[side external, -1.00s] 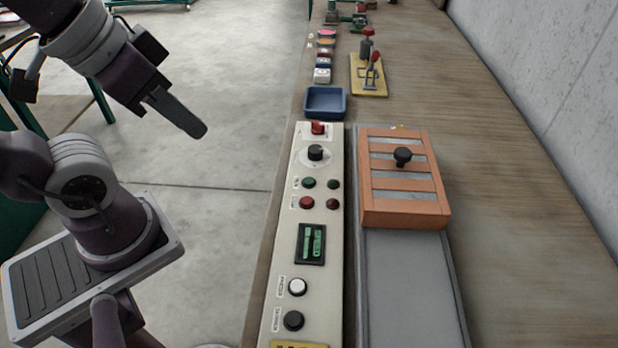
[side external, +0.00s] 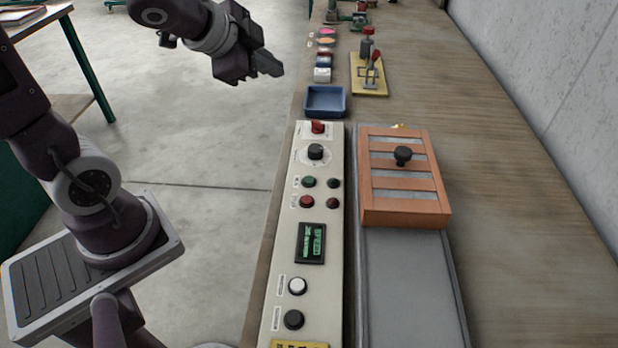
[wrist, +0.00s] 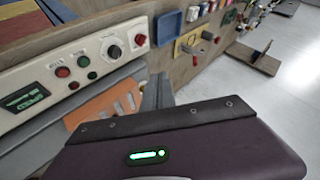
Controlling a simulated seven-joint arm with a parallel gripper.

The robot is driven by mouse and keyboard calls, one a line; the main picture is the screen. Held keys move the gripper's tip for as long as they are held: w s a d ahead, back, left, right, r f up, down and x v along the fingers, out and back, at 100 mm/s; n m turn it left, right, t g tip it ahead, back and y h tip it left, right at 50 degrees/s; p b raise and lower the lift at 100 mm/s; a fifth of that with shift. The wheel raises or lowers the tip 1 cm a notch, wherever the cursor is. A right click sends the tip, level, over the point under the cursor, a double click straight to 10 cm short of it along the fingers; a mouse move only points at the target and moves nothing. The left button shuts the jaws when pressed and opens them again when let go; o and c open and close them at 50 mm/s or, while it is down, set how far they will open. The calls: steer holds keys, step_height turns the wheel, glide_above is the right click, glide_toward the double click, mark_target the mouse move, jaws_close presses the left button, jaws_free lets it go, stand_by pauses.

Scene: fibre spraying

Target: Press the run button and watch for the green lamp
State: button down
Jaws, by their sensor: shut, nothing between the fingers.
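A long cream control panel (side external: 322,222) runs along the bench's left edge. It carries a green button (side external: 309,182) above a red button (side external: 307,202); both also show in the wrist view, the green one (wrist: 83,61) right of the red one (wrist: 62,71). Their labels are too small to read. Beside them sit a dark green lamp (side external: 333,183) and a dark red lamp (side external: 332,203), both looking unlit. My gripper (side external: 276,70) is shut and empty, raised left of the bench, beyond the buttons and touching nothing. Its fingers are not clear in the wrist view.
The panel also has a red switch (side external: 318,127), a black knob (side external: 315,152), a lit display (side external: 311,243), and white (side external: 297,286) and black (side external: 293,319) buttons. An orange slatted cover (side external: 405,215) lies right. A blue tray (side external: 325,102) and yellow-based lever (side external: 370,80) stand beyond.

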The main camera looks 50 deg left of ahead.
mark_target(304, 179)
steer(key=d+f+m+g+h, duration=0.2)
steer(key=d+f+m+h, duration=0.5)
steer(key=f+m+h, duration=0.1)
steer(key=shift+w+d+f+m+g, duration=0.3)
steer(key=shift+w+f, duration=0.15)
steer(key=shift+f, duration=0.45)
steer(key=shift+f, duration=4.4)
steer(key=shift+f, duration=0.15)
steer(key=shift+f, duration=0.25)
